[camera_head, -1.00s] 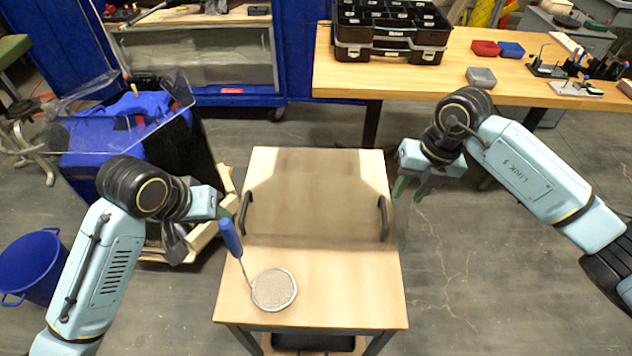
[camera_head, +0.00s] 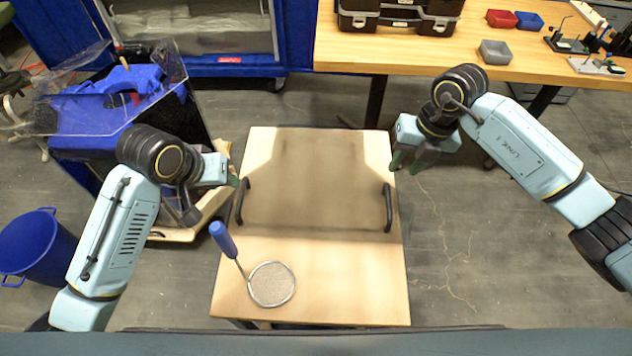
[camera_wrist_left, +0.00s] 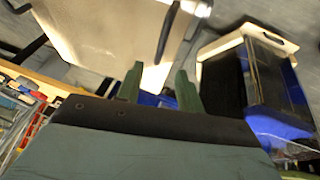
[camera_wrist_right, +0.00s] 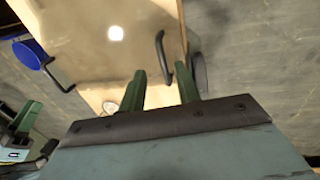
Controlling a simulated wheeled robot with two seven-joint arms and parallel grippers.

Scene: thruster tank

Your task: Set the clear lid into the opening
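A clear panel (camera_head: 315,180), which looks like the lid, lies flat on a wooden-topped table and casts a darker tint over it. It has two upright black handles, one at its left (camera_head: 241,201) and one at its right (camera_head: 388,208). My left gripper (camera_head: 216,198) is open and empty, just left of the left handle. My right gripper (camera_head: 407,163) is open and empty, above and right of the right handle. Both wrist views show spread green fingers, left (camera_wrist_left: 158,84) and right (camera_wrist_right: 160,88), apart from the handles. I cannot make out the opening clearly.
A blue-handled round mesh skimmer (camera_head: 272,284) lies at the table's front left. A clear-walled box with blue parts (camera_head: 110,105) stands left, near a blue bucket (camera_head: 42,250). A workbench (camera_head: 470,50) with a black case runs behind right. Floor right of the table is clear.

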